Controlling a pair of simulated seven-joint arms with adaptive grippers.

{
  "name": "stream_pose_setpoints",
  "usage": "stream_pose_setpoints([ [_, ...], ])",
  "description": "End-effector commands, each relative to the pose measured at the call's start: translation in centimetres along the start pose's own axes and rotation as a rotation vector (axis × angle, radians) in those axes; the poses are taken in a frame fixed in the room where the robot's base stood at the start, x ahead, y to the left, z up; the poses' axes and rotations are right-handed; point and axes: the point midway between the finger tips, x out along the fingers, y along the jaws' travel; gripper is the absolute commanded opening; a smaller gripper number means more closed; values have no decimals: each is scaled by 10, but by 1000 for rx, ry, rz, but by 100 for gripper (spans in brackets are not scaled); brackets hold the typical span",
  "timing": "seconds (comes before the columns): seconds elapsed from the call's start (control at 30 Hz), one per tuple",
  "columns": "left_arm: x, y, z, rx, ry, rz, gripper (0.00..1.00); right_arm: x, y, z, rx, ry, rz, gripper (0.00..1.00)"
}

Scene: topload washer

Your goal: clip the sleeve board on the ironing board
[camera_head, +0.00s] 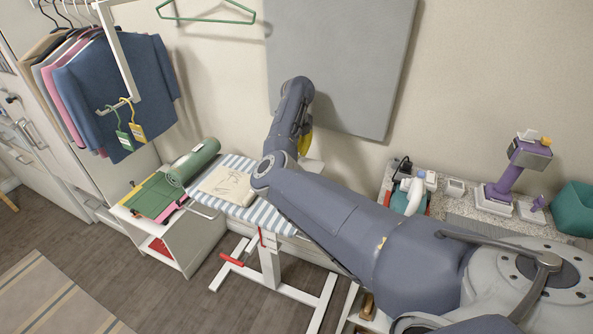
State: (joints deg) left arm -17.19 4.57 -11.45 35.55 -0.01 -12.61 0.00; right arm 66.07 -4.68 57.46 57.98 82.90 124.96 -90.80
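The ironing board (204,203) has a blue-and-white striped top on a white stand with red parts. A beige cloth with a drawing (228,185) lies on its top. My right arm reaches in from the lower right, crosses the board's right end and bends upward near the wall. Its links hide most of that end. My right gripper is largely hidden behind the arm, so its fingers cannot be made out. A yellow part (306,143) and a pale flat piece (311,168) show just behind the arm; I cannot tell whether the pale piece is the sleeve board. My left gripper is out of view.
A green cylinder (193,162) and folded green cloth (154,196) are at the board's left on a white shelf unit (196,240). Clothes (120,85) hang at upper left. A speckled counter (462,207) with a purple device (511,170) stands right.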

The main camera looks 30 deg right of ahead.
Motion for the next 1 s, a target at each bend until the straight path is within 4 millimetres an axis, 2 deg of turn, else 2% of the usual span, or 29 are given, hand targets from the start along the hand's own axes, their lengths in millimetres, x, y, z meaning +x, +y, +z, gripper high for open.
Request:
stream_pose_setpoints([
  [1.0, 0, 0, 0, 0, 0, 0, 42, 17, 0, 0, 0, 0, 0, 0],
])
